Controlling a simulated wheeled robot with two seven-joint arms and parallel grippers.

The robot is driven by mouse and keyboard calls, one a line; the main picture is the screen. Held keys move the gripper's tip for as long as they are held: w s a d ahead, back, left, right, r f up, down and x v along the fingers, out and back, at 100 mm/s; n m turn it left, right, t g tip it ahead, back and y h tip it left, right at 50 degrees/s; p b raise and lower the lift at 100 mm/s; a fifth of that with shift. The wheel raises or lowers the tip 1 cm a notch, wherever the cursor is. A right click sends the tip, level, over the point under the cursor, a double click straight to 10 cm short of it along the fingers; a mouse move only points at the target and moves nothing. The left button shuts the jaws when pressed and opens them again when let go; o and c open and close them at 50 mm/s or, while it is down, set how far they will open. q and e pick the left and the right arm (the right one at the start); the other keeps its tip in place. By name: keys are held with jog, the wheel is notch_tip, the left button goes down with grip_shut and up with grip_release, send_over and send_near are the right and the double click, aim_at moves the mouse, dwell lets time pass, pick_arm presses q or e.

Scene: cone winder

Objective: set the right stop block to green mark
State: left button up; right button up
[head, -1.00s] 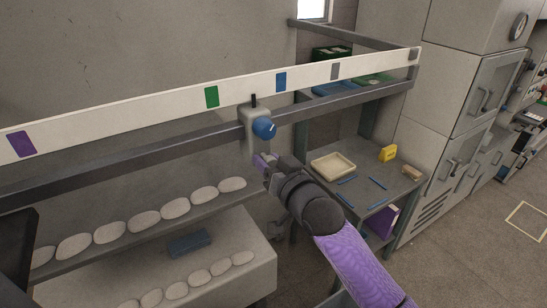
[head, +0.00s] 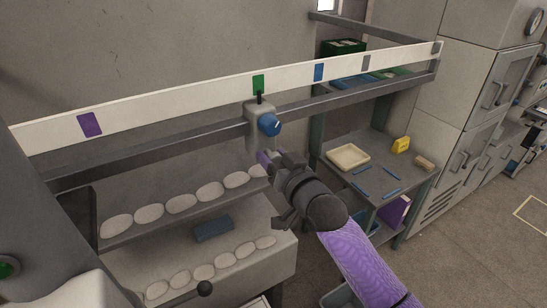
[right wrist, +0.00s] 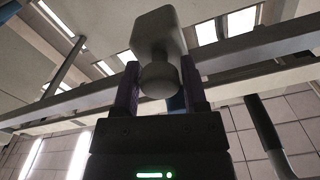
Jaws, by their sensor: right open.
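My right gripper (head: 268,159) is just below the block, open. In the right wrist view, its two purple fingers (right wrist: 161,88) stand on either side of the block's rounded lower grip (right wrist: 159,79). I cannot tell whether they touch it. My left gripper is not in view.
The strip also has a purple mark (head: 90,124), a blue mark (head: 319,72) and a grey mark (head: 366,62). A side table (head: 385,160) with a cream tray (head: 348,156) stands to the right.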

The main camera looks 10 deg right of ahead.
jog(key=shift+o, duration=1.3)
jog(key=shift+s, duration=0.1)
jog(key=b+v, duration=0.1)
jog(key=v, duration=0.8)
jog(key=shift+s+d, duration=0.15)
jog(key=shift+s, duration=0.15)
